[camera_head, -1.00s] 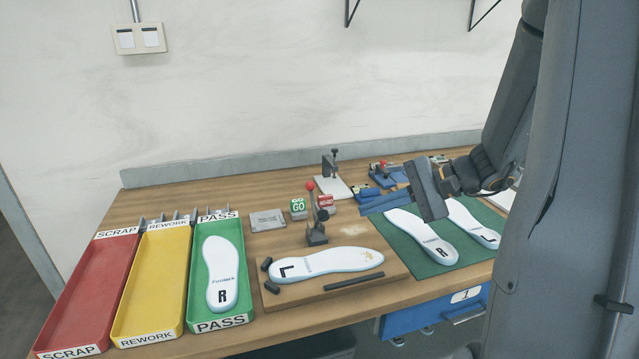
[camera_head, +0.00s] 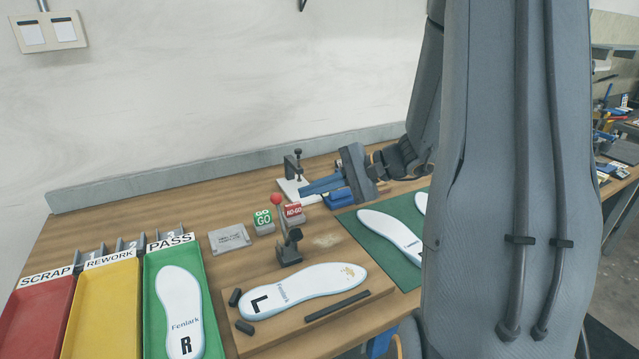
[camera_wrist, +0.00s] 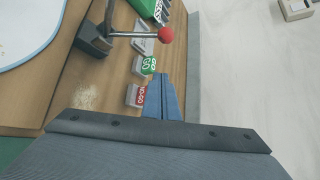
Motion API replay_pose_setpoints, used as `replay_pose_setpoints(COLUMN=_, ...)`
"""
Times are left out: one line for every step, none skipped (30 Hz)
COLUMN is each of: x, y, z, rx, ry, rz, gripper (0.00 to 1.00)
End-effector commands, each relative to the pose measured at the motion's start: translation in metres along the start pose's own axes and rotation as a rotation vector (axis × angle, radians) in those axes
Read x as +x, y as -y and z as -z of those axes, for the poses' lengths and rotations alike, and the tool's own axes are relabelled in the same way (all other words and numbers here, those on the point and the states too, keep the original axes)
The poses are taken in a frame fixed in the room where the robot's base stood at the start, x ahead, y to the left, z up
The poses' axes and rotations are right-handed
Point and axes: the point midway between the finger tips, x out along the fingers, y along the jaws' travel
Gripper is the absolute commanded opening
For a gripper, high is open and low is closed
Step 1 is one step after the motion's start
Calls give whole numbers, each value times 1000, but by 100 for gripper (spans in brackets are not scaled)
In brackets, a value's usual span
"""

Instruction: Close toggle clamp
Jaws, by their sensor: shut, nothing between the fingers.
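The toggle clamp (camera_head: 289,248) stands on the wooden fixture board (camera_head: 385,283), behind a white insole marked L (camera_head: 305,287). Its handle stands roughly upright, with a red ball knob (camera_head: 277,199) on top. The clamp (camera_wrist: 95,40) and its red knob (camera_wrist: 166,34) also show in the wrist view. My gripper (camera_head: 303,192) is shut and empty, with blue fingers pointing left, a little right of the knob and apart from it. In the wrist view the fingertips (camera_wrist: 161,78) are together, short of the knob.
GO (camera_head: 263,222) and NO-GO (camera_head: 294,214) blocks stand close behind the clamp, near my fingers. A grey plate (camera_head: 229,238) lies left of them. A stand with a white base (camera_head: 297,189) is behind. The green PASS tray (camera_head: 152,267) holds an R insole.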

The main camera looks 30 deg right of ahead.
Motion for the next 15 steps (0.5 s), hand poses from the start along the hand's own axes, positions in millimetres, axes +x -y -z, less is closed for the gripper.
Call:
replay_pose_setpoints(x=10, y=0, z=-2, rx=2, ry=5, rz=-2, gripper=0)
replay_pose_setpoints(x=17, y=0, z=-2, rx=2, ry=6, rz=-3, gripper=0)
replay_pose_setpoints(x=24, y=0, z=-2, rx=1, ry=4, rz=-2, gripper=0)
replay_pose_setpoints(x=31, y=0, z=-2, rx=1, ry=5, rz=-4, gripper=0)
replay_pose_setpoints(x=37, y=0, z=-2, rx=2, ry=4, rz=-3, gripper=0)
replay_pose_setpoints(x=44, y=0, z=-2, rx=1, ry=5, rz=-3, gripper=0)
replay_pose_setpoints(x=50, y=0, z=-2, rx=1, ry=4, rz=-2, gripper=0)
replay_pose_setpoints(x=55, y=0, z=-2, rx=1, ry=4, rz=-3, gripper=0)
replay_pose_setpoints(x=53, y=2, z=-7, rx=1, ry=0, rz=-1, gripper=0)
replay_pose_setpoints(x=50, y=2, z=-13, rx=1, ry=0, rz=0, gripper=0)
replay_pose_setpoints(x=48, y=2, z=-17, rx=1, ry=0, rz=0, gripper=0)
replay_pose_setpoints(x=46, y=2, z=-22, rx=0, ry=-1, rz=0, gripper=0)
replay_pose_setpoints(x=45, y=2, z=-25, rx=0, ry=-1, rz=0, gripper=0)
replay_pose_setpoints(x=44, y=2, z=-28, rx=0, ry=0, rz=-1, gripper=0)
replay_pose_setpoints(x=43, y=1, z=-31, rx=1, ry=0, rz=-1, gripper=0)
